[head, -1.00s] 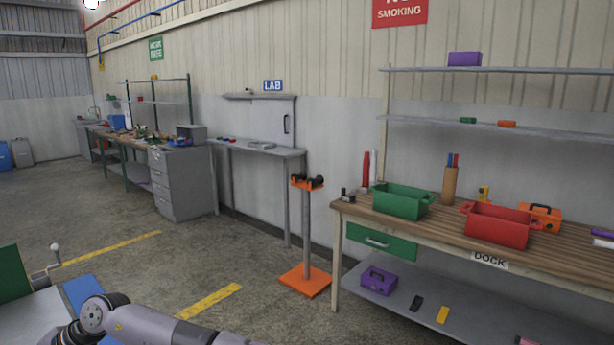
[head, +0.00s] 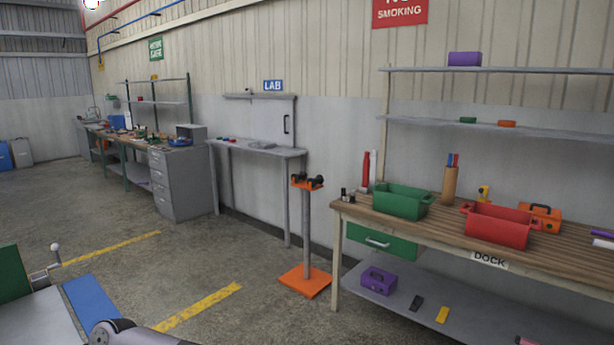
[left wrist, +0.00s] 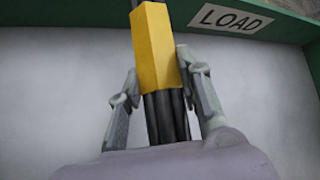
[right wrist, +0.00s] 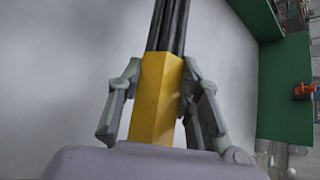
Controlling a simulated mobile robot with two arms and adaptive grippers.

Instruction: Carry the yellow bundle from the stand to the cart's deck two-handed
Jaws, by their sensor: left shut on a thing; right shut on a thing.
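The yellow bundle is several dark hoses with yellow sleeves. In the left wrist view a yellow sleeve (left wrist: 154,45) lies between the fingers of my left gripper (left wrist: 158,66), which is shut on the bundle. In the right wrist view my right gripper (right wrist: 162,66) is shut on the bundle at another yellow sleeve (right wrist: 155,98). The cart's grey deck (left wrist: 60,100) lies behind the bundle in both wrist views; I cannot tell whether they touch. The orange stand (head: 307,230) has an empty black cradle on top. Neither gripper shows in the head view.
The cart's green wall (left wrist: 290,28) with a LOAD label (left wrist: 231,19) edges the deck. A blue strip (head: 95,308) shows beside the deck. The DOCK bench (head: 440,225) with a green bin (head: 402,202) and red bin (head: 495,225) stands right. Floor (head: 180,262) between cart and stand is clear.

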